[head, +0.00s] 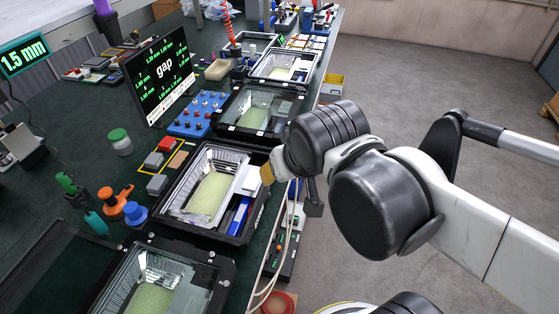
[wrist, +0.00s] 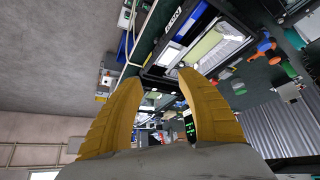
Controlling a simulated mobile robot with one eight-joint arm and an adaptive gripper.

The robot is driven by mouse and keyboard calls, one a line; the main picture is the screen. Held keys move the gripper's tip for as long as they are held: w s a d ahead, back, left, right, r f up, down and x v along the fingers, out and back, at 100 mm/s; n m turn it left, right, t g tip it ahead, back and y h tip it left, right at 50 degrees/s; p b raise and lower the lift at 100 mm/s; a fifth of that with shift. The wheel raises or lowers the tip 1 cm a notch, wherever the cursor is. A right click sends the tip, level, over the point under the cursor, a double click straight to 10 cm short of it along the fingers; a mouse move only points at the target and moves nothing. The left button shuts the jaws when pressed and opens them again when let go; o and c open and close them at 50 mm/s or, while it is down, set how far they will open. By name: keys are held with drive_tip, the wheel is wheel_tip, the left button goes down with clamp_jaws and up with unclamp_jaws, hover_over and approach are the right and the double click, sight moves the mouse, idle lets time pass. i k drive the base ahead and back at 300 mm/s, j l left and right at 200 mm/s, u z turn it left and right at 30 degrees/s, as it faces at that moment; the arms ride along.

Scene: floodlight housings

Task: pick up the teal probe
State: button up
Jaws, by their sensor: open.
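The teal probe (head: 96,222) lies on the dark green bench at the left of the head view, beside an orange clamp-like tool (head: 115,200) and below a green-handled tool (head: 67,184). A teal shape near the right edge of the wrist view (wrist: 295,38) looks like the same probe. My gripper (wrist: 163,82) shows two yellow fingers spread apart with nothing between them. In the head view, a yellow finger (head: 267,174) shows over the right edge of the nearest middle housing, well to the right of the probe. The rest of the gripper is hidden behind my arm.
Open floodlight housings (head: 247,232) stand in a row along the bench's right side. A blue knob-like piece (head: 135,213), a green-lidded jar (head: 119,142) and a "gap" screen (head: 160,75) stand between or behind. Pale cables (head: 270,285) hang at the bench edge.

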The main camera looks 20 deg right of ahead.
sight(92, 218)
drive_tip(key=k+j+u, duration=0.1)
drive_tip(key=u, duration=1.1)
drive_tip(key=k+j, duration=0.05)
